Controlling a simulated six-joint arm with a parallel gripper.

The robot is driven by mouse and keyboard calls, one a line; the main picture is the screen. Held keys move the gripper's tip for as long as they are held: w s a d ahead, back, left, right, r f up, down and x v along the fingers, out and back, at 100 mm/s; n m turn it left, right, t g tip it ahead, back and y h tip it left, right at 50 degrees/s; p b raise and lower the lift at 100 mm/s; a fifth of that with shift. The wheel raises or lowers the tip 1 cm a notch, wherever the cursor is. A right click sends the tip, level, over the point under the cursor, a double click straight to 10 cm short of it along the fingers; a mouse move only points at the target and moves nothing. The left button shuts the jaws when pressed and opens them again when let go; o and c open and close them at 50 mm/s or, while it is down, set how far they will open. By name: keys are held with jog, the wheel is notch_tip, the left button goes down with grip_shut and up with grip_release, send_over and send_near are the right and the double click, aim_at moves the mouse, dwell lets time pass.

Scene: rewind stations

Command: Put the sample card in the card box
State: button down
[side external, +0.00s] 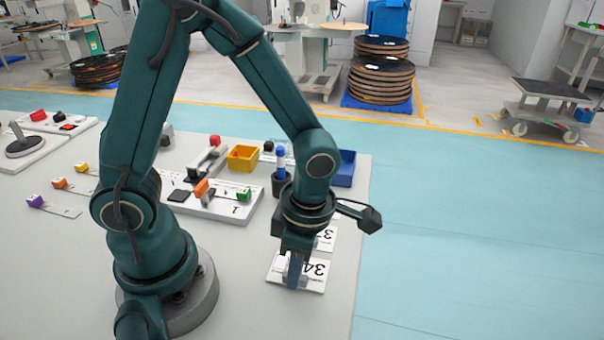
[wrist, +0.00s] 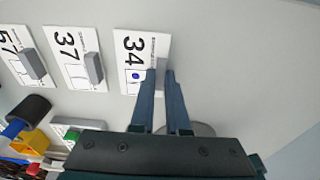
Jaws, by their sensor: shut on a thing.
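A white card marked 34 (side external: 313,272) is at the near right part of the table. In the wrist view the 34 card (wrist: 132,47) shows a blue dot and a grey raised tab. My gripper (side external: 293,283) points down over this card. In the wrist view its fingers (wrist: 161,74) are shut on the grey tab. I cannot tell whether the card touches the table. Cards marked 37 (wrist: 66,45) and 57 (wrist: 10,42) lie in a row beside it. A yellow open box (side external: 242,158) and a blue box (side external: 345,167) stand farther back; I cannot tell which is the card box.
A dark cup holding a blue-capped item (side external: 280,165) stands between the boxes. A white panel with colored blocks (side external: 225,205) lies left of the cards. Small colored blocks on strips (side external: 55,207) lie at the far left. The table's right edge is close to the cards.

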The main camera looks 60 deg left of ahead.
jog(key=shift+f, duration=0.15)
jog(key=c, duration=1.3)
grip_release()
jog(key=o, duration=0.4)
